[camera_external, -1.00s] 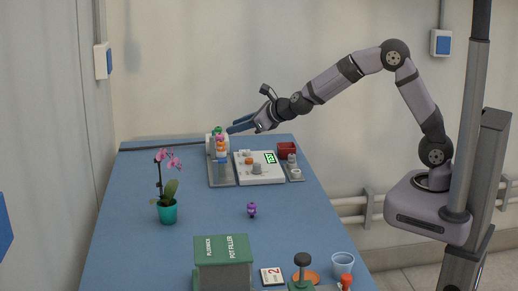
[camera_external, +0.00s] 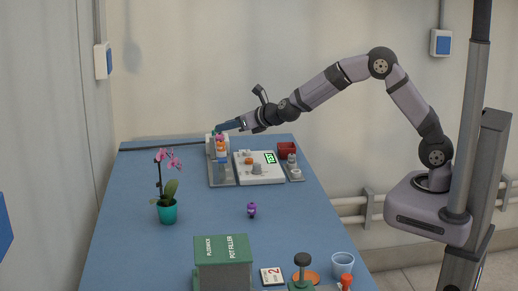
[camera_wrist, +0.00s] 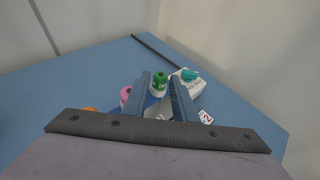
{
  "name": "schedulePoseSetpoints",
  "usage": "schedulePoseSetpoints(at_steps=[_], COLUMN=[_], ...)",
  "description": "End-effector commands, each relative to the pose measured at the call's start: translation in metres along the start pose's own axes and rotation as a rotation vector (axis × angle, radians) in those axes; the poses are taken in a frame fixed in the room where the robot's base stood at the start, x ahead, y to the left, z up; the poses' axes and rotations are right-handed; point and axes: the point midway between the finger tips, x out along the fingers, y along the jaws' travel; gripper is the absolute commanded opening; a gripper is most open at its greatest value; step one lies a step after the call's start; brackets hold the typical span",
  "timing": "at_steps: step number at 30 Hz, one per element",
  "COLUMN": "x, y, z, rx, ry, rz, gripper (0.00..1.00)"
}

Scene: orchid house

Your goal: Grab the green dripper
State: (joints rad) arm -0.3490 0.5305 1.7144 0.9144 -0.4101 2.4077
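The green dripper (camera_wrist: 159,81) is a bottle with a green top and a white label. It shows between the tips of my gripper's two fingers in the wrist view, seemingly just ahead of them. My gripper (camera_wrist: 160,86) is open, with a clear gap between the fingers. In the external view my gripper (camera_external: 220,127) reaches over the far end of the dripper rack, and its fingers hide most of the green top. I cannot tell whether the fingers touch the dripper.
A pink-topped dripper (camera_wrist: 125,93) stands left of the fingers. A white box with a teal item (camera_wrist: 190,74) is close on the right. The grey rack (camera_external: 222,175), white device (camera_external: 265,178) and red box (camera_external: 288,148) stand nearby. The blue table's middle is mostly clear.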

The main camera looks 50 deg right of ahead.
Motion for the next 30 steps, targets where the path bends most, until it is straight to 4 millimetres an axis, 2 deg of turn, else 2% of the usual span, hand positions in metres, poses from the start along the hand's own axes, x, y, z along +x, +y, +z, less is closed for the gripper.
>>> schedulePoseSetpoints(at_steps=[15,26,30], x=[0.045,0.051,0.051], y=[-0.002,-0.002,-0.002], z=[-0.003,-0.004,-0.004], rx=[0.000,0.000,0.000], ry=[0.002,0.000,0.001], rz=[-0.001,0.000,0.000], gripper=[0.25,0.25,0.00])
